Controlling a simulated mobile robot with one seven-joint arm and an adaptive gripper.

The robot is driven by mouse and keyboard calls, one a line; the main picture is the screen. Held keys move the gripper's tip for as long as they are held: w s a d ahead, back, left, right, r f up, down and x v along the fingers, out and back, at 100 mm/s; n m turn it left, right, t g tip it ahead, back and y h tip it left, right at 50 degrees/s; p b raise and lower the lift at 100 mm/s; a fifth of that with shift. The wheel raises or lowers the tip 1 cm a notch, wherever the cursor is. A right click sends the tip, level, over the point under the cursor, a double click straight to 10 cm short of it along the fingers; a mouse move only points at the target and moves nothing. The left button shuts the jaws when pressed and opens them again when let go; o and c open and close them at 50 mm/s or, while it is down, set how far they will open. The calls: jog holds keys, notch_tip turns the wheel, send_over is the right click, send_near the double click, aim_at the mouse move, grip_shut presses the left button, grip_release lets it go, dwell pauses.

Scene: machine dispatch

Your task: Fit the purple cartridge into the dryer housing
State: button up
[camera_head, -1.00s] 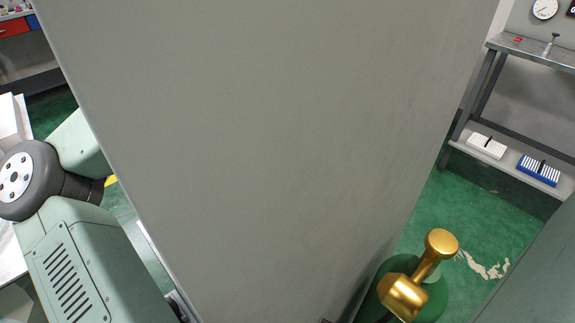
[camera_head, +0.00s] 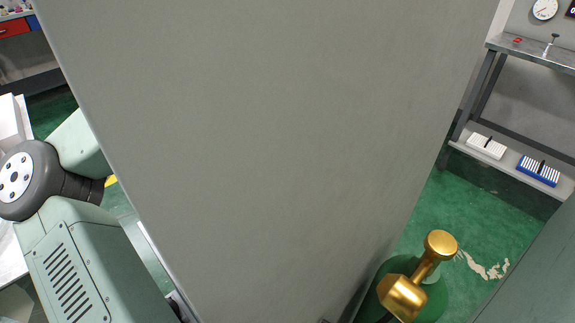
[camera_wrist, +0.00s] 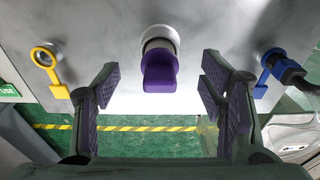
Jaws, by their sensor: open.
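In the wrist view, a purple cartridge (camera_wrist: 159,73) sits at a round white collar (camera_wrist: 158,38) on a pale grey panel. Its purple end sticks out from the collar. I cannot tell how deep it sits. My gripper (camera_wrist: 160,85) is open, with one finger to the left and one to the right of the cartridge, both apart from it. The grey panel (camera_wrist: 110,30) may be the dryer housing; no label confirms this. In the head view, a large grey panel (camera_head: 270,130) fills the middle, and neither the cartridge nor my gripper shows.
A yellow ring fitting (camera_wrist: 43,58) is left of the collar. A blue fitting (camera_wrist: 267,70) with a dark connector is at right. A green cylinder (camera_head: 432,295) with a brass valve (camera_head: 405,295) stands beside the panel. A metal bench (camera_head: 535,50) is at right.

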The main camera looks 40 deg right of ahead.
jog(key=shift+r+p, duration=1.15)
jog(key=shift+r, duration=0.3)
jog(key=shift+r+p, duration=0.45)
jog(key=shift+r, duration=0.95)
